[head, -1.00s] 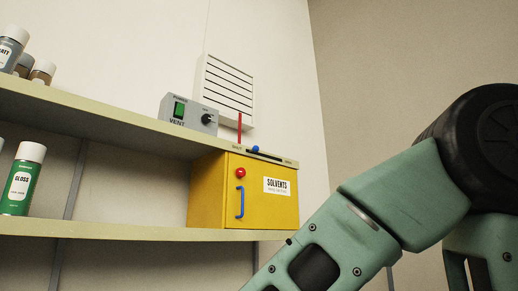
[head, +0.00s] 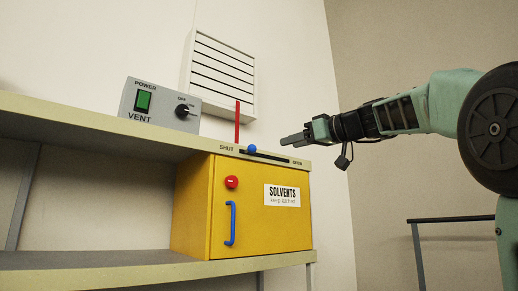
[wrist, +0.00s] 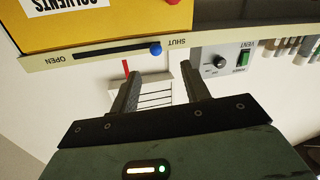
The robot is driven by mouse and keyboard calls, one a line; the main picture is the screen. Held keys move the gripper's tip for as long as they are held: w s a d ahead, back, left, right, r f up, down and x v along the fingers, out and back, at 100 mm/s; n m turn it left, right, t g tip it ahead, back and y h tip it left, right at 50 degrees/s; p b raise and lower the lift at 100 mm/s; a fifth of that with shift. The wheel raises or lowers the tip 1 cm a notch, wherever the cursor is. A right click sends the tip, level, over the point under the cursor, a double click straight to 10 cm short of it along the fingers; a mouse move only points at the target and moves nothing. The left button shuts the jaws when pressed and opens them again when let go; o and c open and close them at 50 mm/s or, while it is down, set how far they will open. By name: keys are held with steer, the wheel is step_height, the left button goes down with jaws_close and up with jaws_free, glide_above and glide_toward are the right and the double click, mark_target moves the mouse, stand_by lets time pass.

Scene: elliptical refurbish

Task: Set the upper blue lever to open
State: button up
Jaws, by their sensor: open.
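The upper blue lever is a round blue knob (head: 252,149) in a dark slot (head: 270,157) on the shelf's front edge. It sits at the SHUT end, left in the head view; OPEN is at the right end. The knob also shows in the wrist view (wrist: 155,48), just beyond the fingers. My gripper (head: 290,138) is to the right of the knob and a little above the shelf edge in the head view, apart from it. In the wrist view its two fingers (wrist: 160,72) are spread with nothing between them.
A red upright bar (head: 237,122) stands behind the knob. Below is a yellow solvents cabinet (head: 250,232) with a red button (head: 232,182) and a blue handle (head: 230,224). A grey vent box (head: 160,106) stands on the shelf, left of a wall vent (head: 222,70).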

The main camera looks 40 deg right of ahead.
mark_target(252, 149)
steer(key=shift+t, duration=0.3)
steer(key=shift+d+r+p+x, duration=0.2)
steer(key=shift+p+x, duration=1.4)
steer(key=shift+x, duration=1.2)
steer(key=shift+d+r+p+x, duration=0.1)
steer(key=shift+r+p+x, duration=0.2)
steer(key=shift+p+x, duration=1.9)
steer(key=shift+d+r+p+x, duration=0.2)
steer(key=shift+p+x, duration=0.8)
steer(key=shift+x, duration=2.35)
steer(key=shift+w, duration=0.1)
jaws_close()
steer(key=d+b, duration=0.1)
steer(key=d, duration=0.8)
steer(key=d+b, duration=0.2)
steer(key=d, duration=0.7)
steer(key=shift+w+d+r+b, duration=0.1)
steer(key=shift+w+d+b, duration=0.05)
steer(key=shift+w+b, duration=0.15)
steer(key=shift+s, duration=0.1)
